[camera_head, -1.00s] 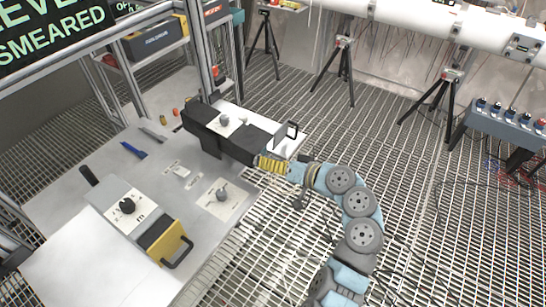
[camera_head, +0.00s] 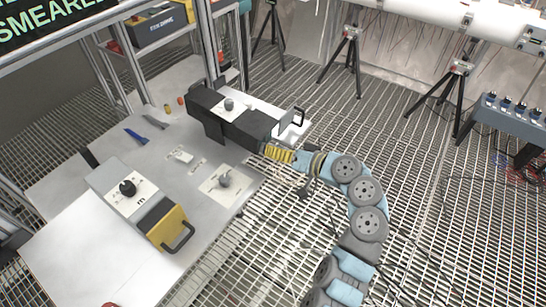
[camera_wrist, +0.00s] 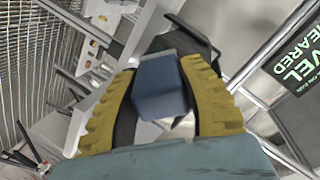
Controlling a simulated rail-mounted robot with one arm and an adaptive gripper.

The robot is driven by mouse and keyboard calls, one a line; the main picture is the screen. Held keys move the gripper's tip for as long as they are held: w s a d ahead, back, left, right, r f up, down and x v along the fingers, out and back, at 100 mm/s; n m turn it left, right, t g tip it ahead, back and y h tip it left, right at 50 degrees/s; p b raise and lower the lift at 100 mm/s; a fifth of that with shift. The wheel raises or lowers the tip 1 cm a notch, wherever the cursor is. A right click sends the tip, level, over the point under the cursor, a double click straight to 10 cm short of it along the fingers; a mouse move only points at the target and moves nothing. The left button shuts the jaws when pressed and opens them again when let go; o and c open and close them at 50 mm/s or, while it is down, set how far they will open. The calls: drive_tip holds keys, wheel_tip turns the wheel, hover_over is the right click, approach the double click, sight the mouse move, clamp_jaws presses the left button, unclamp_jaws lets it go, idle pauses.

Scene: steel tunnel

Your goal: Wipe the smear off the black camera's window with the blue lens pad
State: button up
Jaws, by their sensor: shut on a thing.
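The black camera (camera_head: 207,109) is a long dark housing along the table's far right edge, with a white plate and a knob on top. My gripper (camera_head: 279,153) has yellow ribbed fingers and sits close to the housing's right end. In the wrist view my gripper (camera_wrist: 160,100) is shut on the blue lens pad (camera_wrist: 160,88), a blue-grey block. A dark handled part (camera_wrist: 190,35) lies just beyond the pad. I cannot tell whether the pad touches the camera. The window and any smear on it are hidden, and the pad does not show in the head view.
A yellow-ended camera (camera_head: 167,225) with a handle lies at the table's front. A blue strip tool (camera_head: 136,136), small plates and a knob plate (camera_head: 222,184) lie on the grey table (camera_head: 170,190). Tripods (camera_head: 350,50) stand behind on the grating.

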drive_tip(key=shift+w+d+f+b, duration=0.2)
drive_tip(key=shift+w+d+b, duration=0.1)
drive_tip(key=shift+w+b, duration=0.2)
drive_tip(key=shift+w+d+r, duration=0.15)
drive_tip(key=shift+w+d, duration=0.05)
drive_tip(key=shift+w, duration=0.15)
drive_tip(key=shift+w+d+b, duration=0.45)
drive_tip(key=shift+w+b, duration=0.25)
drive_tip(key=shift+b, duration=0.15)
drive_tip(key=shift+w+d+b, duration=0.4)
drive_tip(key=shift+w+b, duration=0.3)
drive_tip(key=shift+b, duration=0.15)
drive_tip(key=shift+s+a, duration=0.1)
